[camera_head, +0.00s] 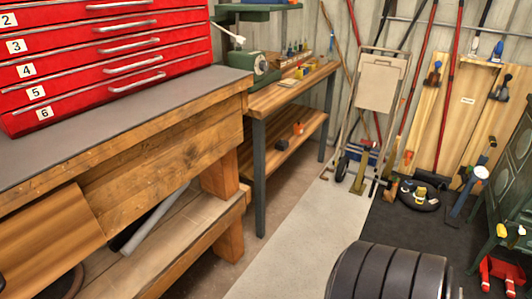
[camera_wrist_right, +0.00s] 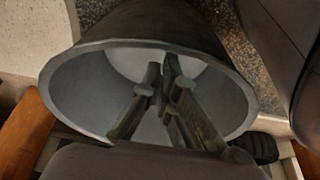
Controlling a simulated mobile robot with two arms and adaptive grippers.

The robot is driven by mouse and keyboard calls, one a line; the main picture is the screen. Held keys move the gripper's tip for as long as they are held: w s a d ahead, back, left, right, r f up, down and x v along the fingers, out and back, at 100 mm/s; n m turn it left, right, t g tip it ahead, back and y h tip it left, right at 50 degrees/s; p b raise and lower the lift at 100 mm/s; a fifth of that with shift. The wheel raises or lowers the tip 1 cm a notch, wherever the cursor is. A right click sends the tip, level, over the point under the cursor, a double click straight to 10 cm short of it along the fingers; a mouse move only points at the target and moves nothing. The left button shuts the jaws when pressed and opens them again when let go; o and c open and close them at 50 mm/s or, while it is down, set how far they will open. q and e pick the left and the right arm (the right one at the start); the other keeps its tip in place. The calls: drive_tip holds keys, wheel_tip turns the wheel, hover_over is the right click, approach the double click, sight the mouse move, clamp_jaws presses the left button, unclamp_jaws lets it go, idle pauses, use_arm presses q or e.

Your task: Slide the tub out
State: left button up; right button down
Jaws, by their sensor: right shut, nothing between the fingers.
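In the right wrist view, a dark tub (camera_wrist_right: 92,47) with a grey inside has its wide, round mouth facing my camera. My right gripper (camera_wrist_right: 165,66) is shut and empty. Its fingers appear within the outline of the tub's mouth. I cannot tell whether they touch its inner wall. My own parts cover the lower edge of the rim. I cannot make out the tub for certain in the head view. My left gripper is not in view, and neither gripper shows in the head view.
A red drawer chest (camera_head: 100,55) stands on a wooden bench (camera_head: 170,130) with a low shelf (camera_head: 190,235). A second bench (camera_head: 290,95) stands behind. A folded hand truck (camera_head: 378,85) and red-handled tools line the back wall. The pale floor strip (camera_head: 310,215) is clear.

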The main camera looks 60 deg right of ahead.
drive_tip(key=v, duration=1.1)
drive_tip(key=shift+r, duration=0.3)
drive_tip(key=shift+w, duration=0.1)
